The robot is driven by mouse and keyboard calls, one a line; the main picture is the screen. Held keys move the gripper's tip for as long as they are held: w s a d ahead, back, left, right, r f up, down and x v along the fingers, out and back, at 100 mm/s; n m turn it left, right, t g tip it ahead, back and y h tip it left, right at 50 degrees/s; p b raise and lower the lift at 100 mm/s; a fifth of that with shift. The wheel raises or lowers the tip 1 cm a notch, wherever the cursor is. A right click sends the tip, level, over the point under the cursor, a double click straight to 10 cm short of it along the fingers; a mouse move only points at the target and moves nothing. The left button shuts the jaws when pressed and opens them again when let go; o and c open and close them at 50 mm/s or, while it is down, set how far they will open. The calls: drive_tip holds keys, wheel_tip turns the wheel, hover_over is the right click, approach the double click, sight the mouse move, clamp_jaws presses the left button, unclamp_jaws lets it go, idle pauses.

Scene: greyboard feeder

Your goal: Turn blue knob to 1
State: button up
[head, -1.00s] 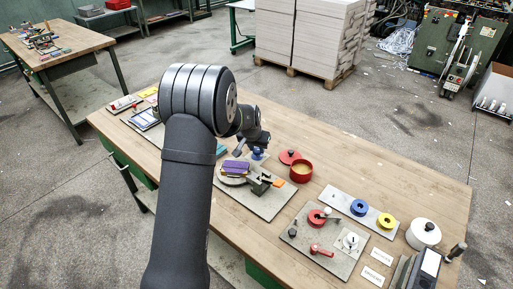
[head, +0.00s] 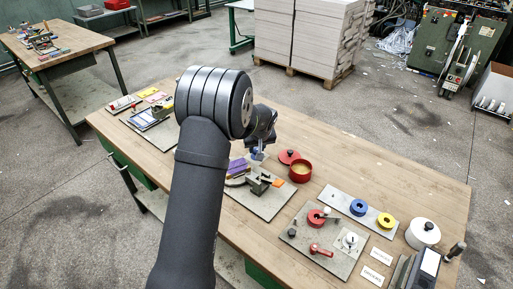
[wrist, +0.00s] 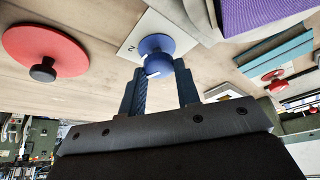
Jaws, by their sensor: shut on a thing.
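The blue knob (wrist: 157,45) is between the two fingertips of my gripper (wrist: 161,78) in the wrist view, and the gripper is shut on it. A short white mark shows on the knob's near edge. A white plate (wrist: 148,27) lies under the knob, with a "2" readable beside it; no "1" can be made out. In the head view my gripper (head: 259,150) is down at the blue knob (head: 253,155), which is mostly hidden by the fingers.
A purple block (head: 237,167) and dark green fixture (head: 260,184) sit close in front. A teal holder (wrist: 275,52) shows in the wrist view.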

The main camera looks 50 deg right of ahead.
drive_tip(key=n, duration=0.2)
drive_tip(key=n+y, duration=0.1)
drive_tip(key=n, duration=0.1)
drive_tip(key=shift+s+d+n+t+y, duration=0.15)
drive_tip(key=shift+n+t+y, duration=0.15)
drive_tip(key=shift+t, duration=0.1)
drive_tip(key=n+y, duration=0.1)
drive_tip(key=n, duration=0.2)
drive_tip(key=shift+d+n+y, duration=0.1)
drive_tip(key=shift+n+y, duration=0.2)
drive_tip(key=shift+n, duration=0.1)
drive_tip(key=n+y, duration=0.1)
drive_tip(key=n, duration=0.2)
drive_tip(key=shift+d, duration=0.1)
drive_tip(key=shift+d+n+g+y, duration=0.1)
drive_tip(key=shift+n+g+y, duration=0.5)
drive_tip(key=shift+n, duration=1.5)
drive_tip(key=o, duration=1)
drive_tip(key=shift+c, duration=0.2)
